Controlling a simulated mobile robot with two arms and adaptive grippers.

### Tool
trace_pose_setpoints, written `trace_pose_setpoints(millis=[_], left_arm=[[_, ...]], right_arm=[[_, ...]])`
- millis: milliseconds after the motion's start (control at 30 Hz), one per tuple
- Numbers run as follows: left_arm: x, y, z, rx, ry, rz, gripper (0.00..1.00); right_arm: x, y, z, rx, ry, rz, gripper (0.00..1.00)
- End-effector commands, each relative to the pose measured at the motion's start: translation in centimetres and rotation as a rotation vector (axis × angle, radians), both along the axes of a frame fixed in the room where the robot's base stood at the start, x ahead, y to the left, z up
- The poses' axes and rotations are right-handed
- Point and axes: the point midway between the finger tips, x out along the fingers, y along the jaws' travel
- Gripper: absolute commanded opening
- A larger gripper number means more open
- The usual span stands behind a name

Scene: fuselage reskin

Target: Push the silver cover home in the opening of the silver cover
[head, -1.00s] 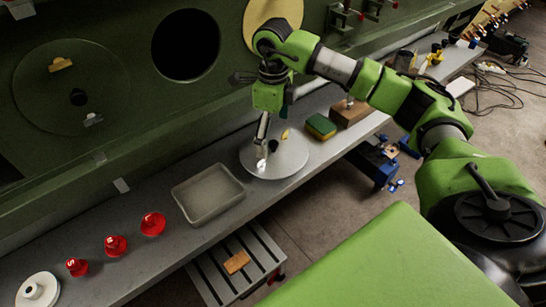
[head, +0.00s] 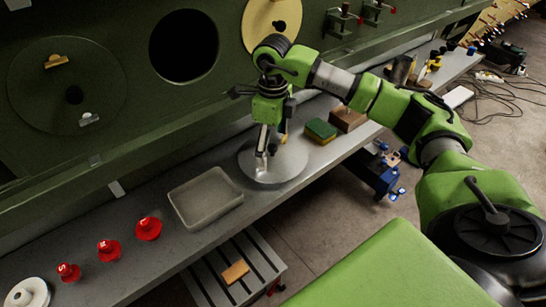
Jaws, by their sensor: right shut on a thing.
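The silver cover (head: 292,165) is a round, flat disc lying on the grey bench below the green fuselage panel. My right gripper (head: 262,168) points down over its left half and is shut on it, seemingly at a small silver grip. The gripper hides part of the disc, including most of its dark hole, and a yellow grip shows just behind the fingers. A round black opening (head: 183,45) is in the panel, up and left of the cover. My left gripper is not in view.
A grey tray (head: 205,198) sits just left of the cover. A green and yellow sponge (head: 321,130) and a brown block (head: 348,118) are to its right. Several red knobs (head: 148,228) stand on the left bench. A gold disc (head: 262,14) is on the panel above my arm.

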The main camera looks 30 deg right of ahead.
Motion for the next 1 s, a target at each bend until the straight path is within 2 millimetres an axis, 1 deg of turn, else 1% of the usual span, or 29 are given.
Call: trace_pose_setpoints(millis=[33,333,400,433,467,500,533,567,600,733,1000], left_arm=[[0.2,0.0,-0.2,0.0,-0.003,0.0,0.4],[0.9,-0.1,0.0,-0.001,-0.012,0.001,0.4],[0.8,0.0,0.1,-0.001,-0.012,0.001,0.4],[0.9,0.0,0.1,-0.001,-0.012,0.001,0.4],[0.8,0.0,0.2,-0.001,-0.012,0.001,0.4],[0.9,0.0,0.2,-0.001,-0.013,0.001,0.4],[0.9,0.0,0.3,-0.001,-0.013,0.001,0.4],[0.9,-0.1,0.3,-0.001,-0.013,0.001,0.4],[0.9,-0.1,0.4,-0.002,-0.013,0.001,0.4],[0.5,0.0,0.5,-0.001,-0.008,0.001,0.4],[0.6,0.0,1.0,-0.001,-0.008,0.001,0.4]], right_arm=[[-0.6,0.2,-1.1,0.001,0.025,0.003,0.69],[-0.6,0.3,-0.9,0.004,0.024,0.003,0.67],[-0.6,0.3,-0.8,0.004,0.024,0.003,0.58],[-0.6,0.3,-0.7,0.005,0.024,0.003,0.55],[-0.5,0.3,-0.6,0.004,0.024,0.003,0.48],[-0.5,0.3,-0.5,0.004,0.024,0.003,0.37],[-0.5,0.3,-0.4,0.005,0.023,0.003,0.31],[-0.5,0.3,-0.4,0.004,0.022,0.003,0.17],[-0.5,0.3,-0.3,0.004,0.023,0.002,0.0],[-0.5,0.2,0.0,0.001,0.022,0.001,0.0],[-0.4,-0.1,0.7,-0.004,0.02,-0.002,0.0]])
